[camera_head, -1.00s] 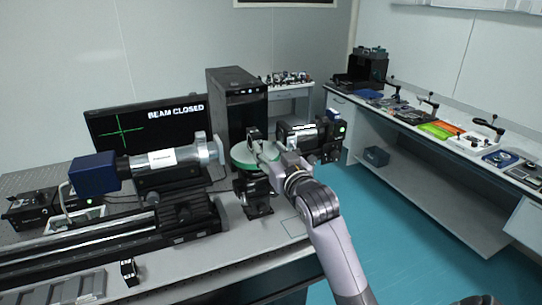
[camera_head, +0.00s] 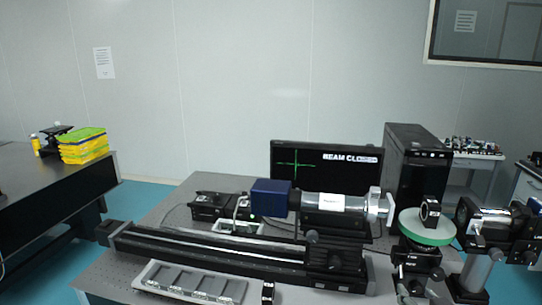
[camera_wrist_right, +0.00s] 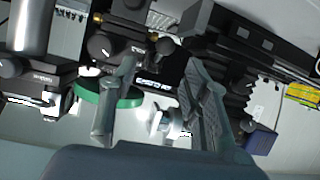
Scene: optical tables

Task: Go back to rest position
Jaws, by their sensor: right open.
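In the right wrist view the open fingers (camera_wrist_right: 160,70) frame the optical gear, which appears upside down. The green-rimmed plate (camera_head: 427,233) stands on a black mount, with a small black ring-shaped holder (camera_head: 430,212) on it. The plate's green rim also shows behind one finger in the wrist view (camera_wrist_right: 90,98). My left gripper is not in view.
A monitor (camera_head: 290,160) reads "BEAM CLOSED", beside a black tower (camera_head: 416,165). A grey tray (camera_head: 190,281) lies in front. Another dark table (camera_head: 50,190) stands left, beyond blue floor.

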